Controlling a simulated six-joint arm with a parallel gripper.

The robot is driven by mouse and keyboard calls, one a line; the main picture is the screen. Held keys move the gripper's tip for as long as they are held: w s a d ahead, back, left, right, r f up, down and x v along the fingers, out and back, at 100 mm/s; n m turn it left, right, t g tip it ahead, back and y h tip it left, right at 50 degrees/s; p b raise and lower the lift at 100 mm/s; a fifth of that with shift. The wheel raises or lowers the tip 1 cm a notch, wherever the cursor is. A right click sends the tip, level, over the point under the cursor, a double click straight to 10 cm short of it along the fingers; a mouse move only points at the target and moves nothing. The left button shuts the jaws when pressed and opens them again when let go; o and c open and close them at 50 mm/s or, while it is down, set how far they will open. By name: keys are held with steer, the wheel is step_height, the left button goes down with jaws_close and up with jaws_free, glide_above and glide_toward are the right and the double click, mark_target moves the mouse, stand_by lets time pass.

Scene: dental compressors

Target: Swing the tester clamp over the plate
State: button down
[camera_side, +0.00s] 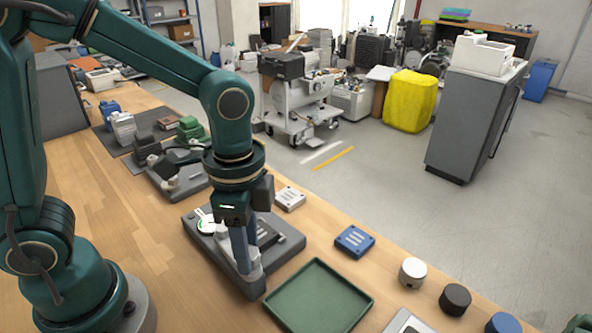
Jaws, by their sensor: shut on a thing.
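The tester has a dark grey base (292,244) on the wooden bench, with a white round gauge (207,222) at its left. A dark slotted plate (268,232) lies on the base, partly hidden behind my gripper. My gripper (244,264) points straight down at the front part of the tester. Its fingers are shut on a light grey part at the front corner, which appears to be the tester clamp (255,272). The fingers hide much of the clamp, so its exact angle to the plate cannot be told.
A green tray (318,325) lies just in front of the tester. A white block (289,198) and a blue block (354,241) sit along the bench edge. White (412,271), black (455,299) and blue (503,323) cylinders stand to the right. Another dark device (178,178) stands behind the tester.

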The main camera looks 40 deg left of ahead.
steer(key=m, duration=0.3)
steer(key=shift+m, duration=2.3)
steer(key=shift+c, duration=2.3)
jaws_free()
steer(key=shift+r, duration=2.6)
